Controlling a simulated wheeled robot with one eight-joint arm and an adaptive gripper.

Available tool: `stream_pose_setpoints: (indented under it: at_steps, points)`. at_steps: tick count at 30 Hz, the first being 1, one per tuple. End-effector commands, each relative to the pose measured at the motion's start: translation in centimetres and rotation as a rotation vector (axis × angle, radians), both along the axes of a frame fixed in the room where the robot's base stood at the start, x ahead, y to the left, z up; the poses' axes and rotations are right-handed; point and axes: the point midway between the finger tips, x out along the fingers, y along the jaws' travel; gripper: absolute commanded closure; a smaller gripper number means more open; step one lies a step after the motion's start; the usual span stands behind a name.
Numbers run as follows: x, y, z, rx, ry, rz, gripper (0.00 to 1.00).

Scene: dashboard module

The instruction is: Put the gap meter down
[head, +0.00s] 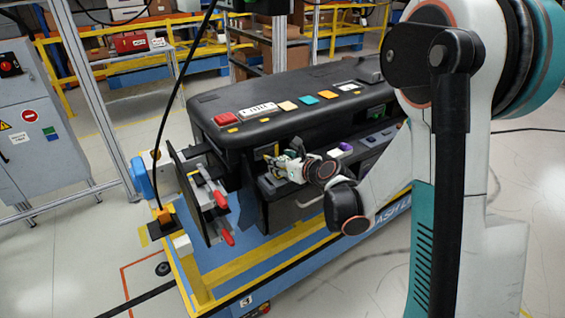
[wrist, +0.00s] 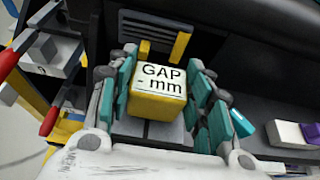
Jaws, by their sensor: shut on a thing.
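The gap meter (wrist: 158,92) is a yellow block with a white top face reading "GAP - mm" and two yellow prongs at its far end. In the wrist view it sits between the teal-padded fingers of my gripper (wrist: 160,98), which is shut on it. In the head view my gripper (head: 277,160) is at the front face of the black dashboard module (head: 230,150), near its left end. The meter shows there only as a small bit of yellow, mostly hidden by the fingers. I cannot tell whether the prongs touch the dashboard.
A black plate with red-handled clamps (head: 212,195) stands left of my gripper. A dark shelf right of it holds a white and purple block (wrist: 290,134). Colored tiles and a red block (head: 224,118) lie on the dashboard top. The yellow-blue cart (head: 235,270) is below.

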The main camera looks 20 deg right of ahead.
Motion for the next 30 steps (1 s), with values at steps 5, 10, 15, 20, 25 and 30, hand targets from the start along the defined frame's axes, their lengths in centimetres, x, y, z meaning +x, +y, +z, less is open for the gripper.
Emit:
stream_pose_setpoints:
  at_steps: [5,10,15,20,25,30]
  points:
    - [0.0,0.0,-0.2,0.0,0.0,0.0,0.43]
    - [0.0,0.0,-0.2,0.0,0.0,0.0,0.34]
    - [0.0,0.0,-0.2,0.0,0.0,0.0,0.34]
    - [-0.1,-0.1,0.2,0.0,0.0,0.0,0.34]
    - [-2.5,-0.9,1.3,0.0,0.0,-0.002,0.34]
    - [-5.8,-2.0,2.7,0.0,0.0,-0.002,0.34]
